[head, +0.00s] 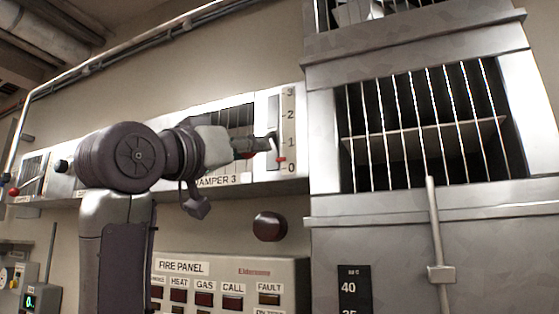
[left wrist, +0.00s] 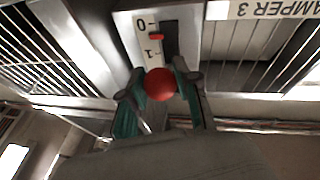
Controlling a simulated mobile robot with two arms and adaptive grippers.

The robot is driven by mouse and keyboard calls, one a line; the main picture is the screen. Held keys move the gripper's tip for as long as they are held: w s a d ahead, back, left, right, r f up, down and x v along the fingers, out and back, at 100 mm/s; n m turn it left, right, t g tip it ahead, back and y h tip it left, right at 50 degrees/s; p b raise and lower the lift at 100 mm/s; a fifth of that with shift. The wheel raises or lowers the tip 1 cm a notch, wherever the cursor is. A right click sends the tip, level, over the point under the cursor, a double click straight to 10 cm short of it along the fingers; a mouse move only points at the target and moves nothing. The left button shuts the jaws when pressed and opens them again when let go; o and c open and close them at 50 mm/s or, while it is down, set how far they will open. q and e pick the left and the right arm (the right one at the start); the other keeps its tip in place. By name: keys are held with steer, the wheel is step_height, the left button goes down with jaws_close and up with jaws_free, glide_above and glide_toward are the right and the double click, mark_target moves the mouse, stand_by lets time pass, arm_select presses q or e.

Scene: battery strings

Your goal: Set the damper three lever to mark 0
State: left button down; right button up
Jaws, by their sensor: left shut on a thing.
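The damper three scale plate (head: 291,129) is on the wall panel, marked 0 at the bottom to 3 at the top. The DAMPER 3 label (head: 219,180) is to its left. My left gripper (head: 268,144) is at the plate, shut on the red lever knob (left wrist: 160,84), which sits between the fingers in the left wrist view. The red pointer (head: 281,159) stands between marks 0 and 1, nearer 0. The pointer (left wrist: 157,37) also shows between 0 and 1 in the left wrist view, where the scale is upside down. My right gripper is not in view.
A grey duct with a barred opening (head: 425,125) stands just right of the plate. A dark round knob (head: 270,226) and the fire panel (head: 230,272) are below. Another lever with a red knob (head: 14,191) is at far left.

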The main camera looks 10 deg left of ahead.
arm_select(q)
steer(key=shift+w+d+f+h, duration=0.2)
steer(key=shift+f+h, duration=0.1)
steer(key=shift+f, duration=0.25)
steer(key=shift+w+t+b, duration=0.15)
steer(key=shift+t+b, duration=0.2)
steer(key=shift+t, duration=0.05)
steer(key=shift+w+f, duration=0.2)
steer(key=shift+f, duration=0.1)
steer(key=shift+w+d+f, duration=0.1)
steer(key=shift+w+f, duration=0.1)
steer(key=shift+f, duration=0.05)
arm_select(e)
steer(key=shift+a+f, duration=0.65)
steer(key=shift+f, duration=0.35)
arm_select(q)
steer(key=c, duration=0.8)
jaws_free()
steer(key=shift+w, duration=0.1)
steer(key=shift+r, duration=0.1)
